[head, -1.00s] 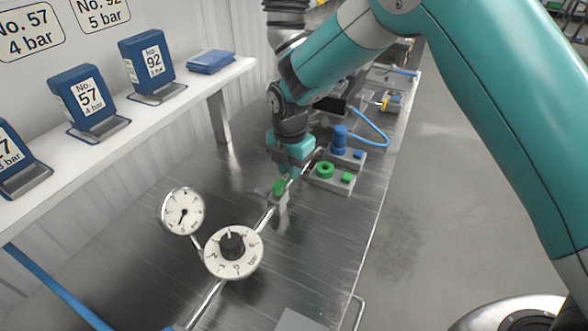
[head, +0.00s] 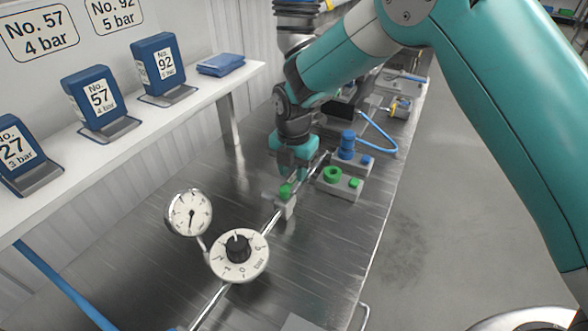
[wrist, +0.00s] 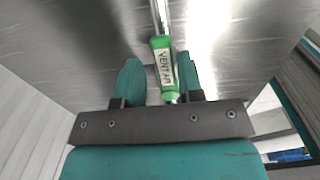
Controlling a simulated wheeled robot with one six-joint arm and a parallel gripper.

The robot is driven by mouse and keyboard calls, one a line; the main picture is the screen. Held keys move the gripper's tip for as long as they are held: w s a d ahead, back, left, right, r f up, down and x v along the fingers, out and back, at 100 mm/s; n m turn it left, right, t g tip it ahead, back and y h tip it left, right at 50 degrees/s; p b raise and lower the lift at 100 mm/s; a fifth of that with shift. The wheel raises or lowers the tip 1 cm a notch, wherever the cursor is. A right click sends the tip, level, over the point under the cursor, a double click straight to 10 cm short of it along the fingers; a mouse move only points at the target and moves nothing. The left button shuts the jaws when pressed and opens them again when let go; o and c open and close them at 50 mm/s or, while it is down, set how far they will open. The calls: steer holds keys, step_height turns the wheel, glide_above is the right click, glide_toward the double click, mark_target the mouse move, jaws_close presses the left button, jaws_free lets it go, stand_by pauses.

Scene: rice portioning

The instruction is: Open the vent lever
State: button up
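The vent lever (wrist: 163,68) is a green handle with a white label that reads roughly "VENTAR" in the wrist view, on a thin metal rod. It also shows in the head view (head: 285,190) as a small green piece above a grey block on the pipe. My gripper (wrist: 158,72) is open, with one teal finger on each side of the lever. The right finger is very close to it; whether they touch I cannot tell. A gap shows on the left. In the head view my gripper (head: 292,174) points down just behind the lever, its fingertips partly hidden.
A round gauge (head: 189,213) and a dial with a black knob (head: 238,252) stand nearer on the pipe. A grey block with a green ring (head: 332,174) and a blue cylinder (head: 347,145) are to the right. A shelf (head: 110,148) with blue packs runs along the left.

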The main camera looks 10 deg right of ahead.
mark_target(294, 174)
steer(key=shift+o, duration=0.5)
steer(key=shift+f, duration=0.1)
steer(key=shift+d, duration=0.1)
step_height(294, 174, up, 18)
steer(key=b, duration=0.2)
steer(key=shift+f, duration=0.25)
steer(key=shift+s, duration=0.1)
steer(key=s+d+m+y, duration=0.1)
steer(key=s+d+m, duration=0.2)
steer(key=s+m, duration=0.4)
steer(key=s+d+m+y, duration=0.1)
steer(key=s+d+m, duration=0.2)
steer(key=s+m, duration=0.5)
steer(key=s+d+m+y, duration=0.2)
steer(key=s+m, duration=0.5)
steer(key=s, duration=0.7)
steer(key=shift+d+r+m, duration=0.25)
steer(key=shift+d+m, duration=0.05)
steer(key=shift+d, duration=0.45)
